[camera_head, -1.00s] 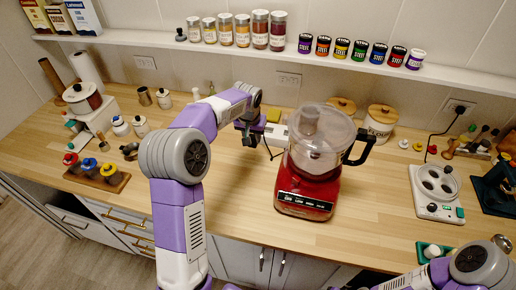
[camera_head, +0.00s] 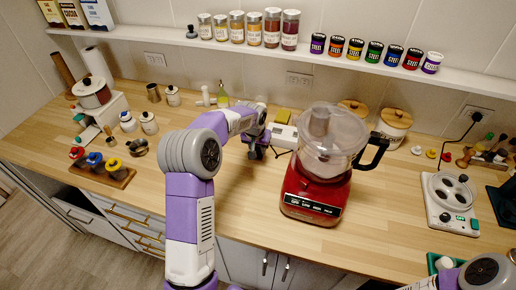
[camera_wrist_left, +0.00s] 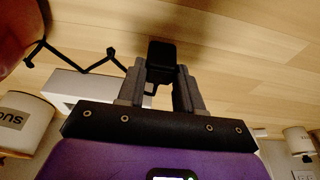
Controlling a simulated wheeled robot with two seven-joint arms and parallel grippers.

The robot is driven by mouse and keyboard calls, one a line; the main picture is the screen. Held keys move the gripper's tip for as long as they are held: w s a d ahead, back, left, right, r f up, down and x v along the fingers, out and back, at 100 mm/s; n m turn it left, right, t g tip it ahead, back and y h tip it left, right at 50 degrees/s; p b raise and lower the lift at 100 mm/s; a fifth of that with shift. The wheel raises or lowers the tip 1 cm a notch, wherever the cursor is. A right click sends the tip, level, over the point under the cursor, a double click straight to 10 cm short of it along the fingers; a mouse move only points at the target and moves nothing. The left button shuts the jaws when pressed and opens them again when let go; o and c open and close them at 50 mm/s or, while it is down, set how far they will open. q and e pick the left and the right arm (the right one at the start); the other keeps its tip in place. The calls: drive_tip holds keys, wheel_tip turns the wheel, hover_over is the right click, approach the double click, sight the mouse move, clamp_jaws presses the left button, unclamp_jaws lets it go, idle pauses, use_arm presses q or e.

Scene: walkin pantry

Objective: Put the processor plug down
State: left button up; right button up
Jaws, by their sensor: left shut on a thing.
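The red food processor (camera_head: 316,192) with its clear bowl stands on the wooden counter. My left gripper (camera_head: 256,153) is left of it, low over the counter. In the left wrist view, my left gripper (camera_wrist_left: 160,85) is shut on the black processor plug (camera_wrist_left: 161,55). A thin black cord (camera_wrist_left: 75,66) shows there and runs to the left. I cannot tell whether the plug touches the counter. My right arm shows only at the lower right edge; its gripper is not in view.
Wooden-lidded canisters (camera_head: 394,123) stand behind the processor. A spice-jar shelf (camera_head: 330,58) runs along the wall. Bare counter (camera_head: 232,190) lies in front of my left gripper.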

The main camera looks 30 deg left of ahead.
use_arm(q)
drive_tip(key=shift+f, duration=0.1)
drive_tip(key=o, duration=1)
drive_tip(key=shift+o, duration=0.2)
drive_tip(key=shift+r, duration=0.25)
drive_tip(key=p+v, duration=0.1)
drive_tip(key=v, duration=1)
drive_tip(key=shift+r+p, duration=0.35)
drive_tip(key=shift+r, duration=0.1)
drive_tip(key=shift+s, duration=0.1)
